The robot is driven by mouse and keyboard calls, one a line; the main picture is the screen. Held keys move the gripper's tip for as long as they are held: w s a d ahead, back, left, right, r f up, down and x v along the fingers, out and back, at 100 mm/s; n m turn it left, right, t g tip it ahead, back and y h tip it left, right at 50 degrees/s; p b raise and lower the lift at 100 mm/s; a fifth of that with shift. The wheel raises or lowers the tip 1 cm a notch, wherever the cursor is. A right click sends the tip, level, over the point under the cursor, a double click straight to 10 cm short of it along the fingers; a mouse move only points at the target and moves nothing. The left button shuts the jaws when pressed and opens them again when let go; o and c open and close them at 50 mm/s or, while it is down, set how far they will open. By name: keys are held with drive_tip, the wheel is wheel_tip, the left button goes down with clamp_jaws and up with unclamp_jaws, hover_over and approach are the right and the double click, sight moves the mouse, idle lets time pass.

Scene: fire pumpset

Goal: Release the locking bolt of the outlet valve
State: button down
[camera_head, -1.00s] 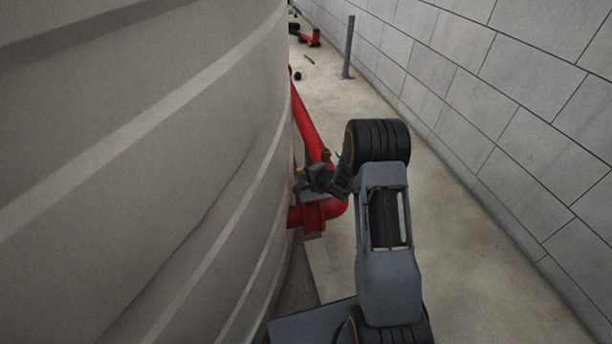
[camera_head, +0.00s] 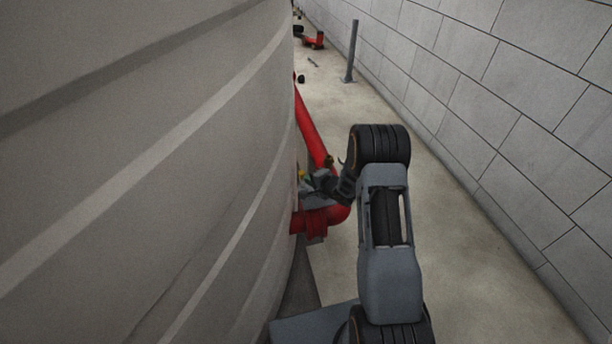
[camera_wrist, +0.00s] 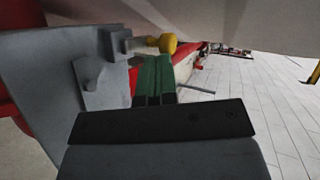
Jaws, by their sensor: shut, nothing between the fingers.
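In the wrist view, the locking bolt shows as a yellow knob (camera_wrist: 168,44) on a short grey pin, set in a grey bracket on a large grey plate (camera_wrist: 45,75). My gripper (camera_wrist: 156,62) has green fingers that are together with nothing between them. The fingertips appear just below the yellow knob in the picture; I cannot tell whether they touch it. In the head view, my gripper (camera_head: 314,182) is beside the tank, over the red pipe (camera_head: 318,219). A small yellow spot (camera_head: 301,175) shows beside it. The rest of the valve is mostly hidden.
The large grey tank (camera_head: 150,170) fills the left of the head view, close to my gripper. A block wall (camera_head: 530,120) runs along the right. A grey post (camera_head: 351,50) stands further up the aisle. Floor (camera_head: 470,260) between my arm and the wall is clear.

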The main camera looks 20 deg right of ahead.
drive_tip(key=p+v, duration=0.3)
drive_tip(key=v, duration=0.8)
drive_tip(key=shift+s+d, duration=0.25)
drive_tip(key=shift+d, duration=0.1)
